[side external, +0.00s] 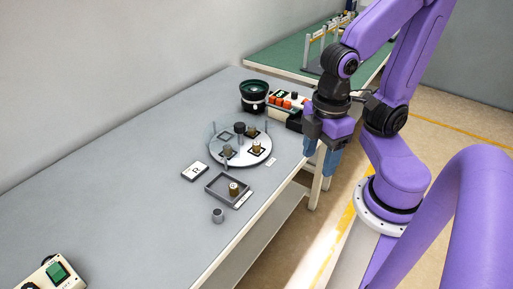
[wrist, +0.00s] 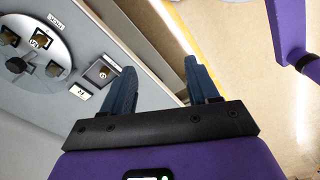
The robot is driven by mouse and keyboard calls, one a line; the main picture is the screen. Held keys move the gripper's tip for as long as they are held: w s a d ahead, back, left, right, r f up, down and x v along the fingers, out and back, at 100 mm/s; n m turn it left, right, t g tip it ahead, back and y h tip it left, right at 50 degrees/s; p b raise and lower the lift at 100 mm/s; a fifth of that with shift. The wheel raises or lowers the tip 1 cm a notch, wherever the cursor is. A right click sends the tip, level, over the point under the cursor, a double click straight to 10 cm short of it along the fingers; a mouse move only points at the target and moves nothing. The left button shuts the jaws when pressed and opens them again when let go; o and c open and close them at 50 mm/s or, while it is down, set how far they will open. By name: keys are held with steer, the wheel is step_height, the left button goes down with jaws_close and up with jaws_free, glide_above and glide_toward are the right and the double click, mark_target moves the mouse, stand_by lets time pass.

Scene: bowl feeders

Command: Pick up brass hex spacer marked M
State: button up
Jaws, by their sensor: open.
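Several brass spacers stand on a round pale plate (side external: 238,160). One at its front right (side external: 257,147) has a light marked top, which also shows in the wrist view (wrist: 41,41); others stand at its left (side external: 227,151) and back (side external: 251,131). Another brass spacer (side external: 234,189) stands inside a grey rectangular tray (side external: 212,191), with a light top. I cannot read the letters, so I cannot tell which is M. My gripper (side external: 318,160) is open and empty, off the table's right edge, to the right of plate and tray. Its blue fingers (wrist: 159,82) are apart over the floor.
A dark post (side external: 239,128) and clear upright panels rise from the plate. A white marked card (side external: 195,172) lies left of the tray, and a grey cylinder (side external: 217,215) stands in front. A dark bowl feeder (side external: 254,96) is behind. The left of the table is mostly clear.

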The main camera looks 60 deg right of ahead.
steer(key=w+a+r+m+y, duration=0.1)
steer(key=w+a+m+y, duration=0.35)
steer(key=w+a, duration=0.45)
steer(key=w+r+m+t+y, duration=0.15)
steer(key=w+m+t, duration=0.45)
steer(key=w, duration=0.8)
steer(key=m+g+h, duration=0.4)
steer(key=m+h, duration=0.6)
steer(key=m, duration=0.4)
glide_above(257, 143)
steer(key=s+a, duration=0.1)
steer(key=a, duration=0.2)
steer(key=shift+d+f, duration=0.15)
steer(key=shift+f, duration=8.9)
steer(key=shift+x, duration=2.6)
